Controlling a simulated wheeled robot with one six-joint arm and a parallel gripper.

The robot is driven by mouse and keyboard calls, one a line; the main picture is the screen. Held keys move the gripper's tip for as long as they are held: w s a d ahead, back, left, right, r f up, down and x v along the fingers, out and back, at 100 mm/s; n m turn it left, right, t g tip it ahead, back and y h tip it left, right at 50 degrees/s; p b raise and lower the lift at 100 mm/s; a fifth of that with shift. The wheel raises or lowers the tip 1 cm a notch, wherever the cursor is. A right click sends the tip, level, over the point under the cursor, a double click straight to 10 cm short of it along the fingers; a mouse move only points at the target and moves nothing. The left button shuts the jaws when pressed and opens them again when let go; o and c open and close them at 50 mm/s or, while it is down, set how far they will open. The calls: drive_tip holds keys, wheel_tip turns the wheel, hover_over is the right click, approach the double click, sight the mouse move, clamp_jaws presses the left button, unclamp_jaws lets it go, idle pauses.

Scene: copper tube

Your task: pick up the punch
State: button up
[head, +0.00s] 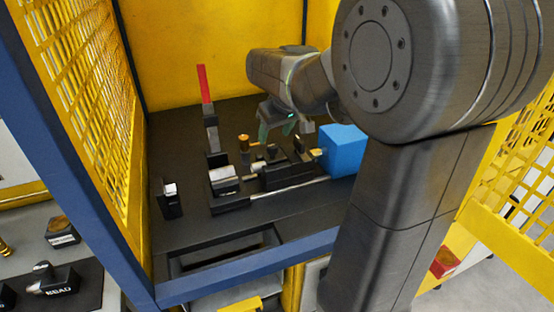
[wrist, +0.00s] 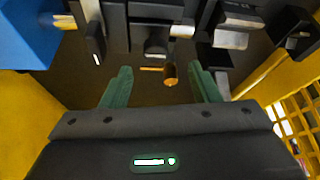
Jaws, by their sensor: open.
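My gripper (head: 284,134) hangs over the bench inside the yellow enclosure, and its green fingers (wrist: 160,70) are spread apart in the wrist view. A small copper-coloured, round-ended piece (wrist: 170,75) shows between the fingers, nearer the right one, with a thin copper rod (wrist: 152,69) beside it. Neither finger visibly touches it. In the head view a copper-coloured piece (head: 243,140) stands left of my gripper. No part is labelled as the punch, so I cannot tell for certain which one it is. My arm hides part of the bench's right side.
A blue block (head: 341,150) stands right of the black and silver fixtures (head: 285,174). A tall red-topped post (head: 204,85) stands at the left. Yellow mesh (head: 90,95) and a blue frame bar (head: 240,266) bound the bench. Bare dark surface lies in front of the fixtures.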

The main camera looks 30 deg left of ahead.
sight(273, 145)
drive_tip(key=shift+d+p+x, duration=0.1)
drive_tip(key=shift+p+x, duration=0.15)
drive_tip(key=shift+x, duration=1.5)
drive_tip(key=shift+d+p+x, duration=0.15)
drive_tip(key=shift+p+x, duration=0.05)
drive_tip(key=shift+x, duration=1.55)
drive_tip(key=shift+w, duration=0.15)
drive_tip(key=shift+c, duration=0.5)
clamp_jaws()
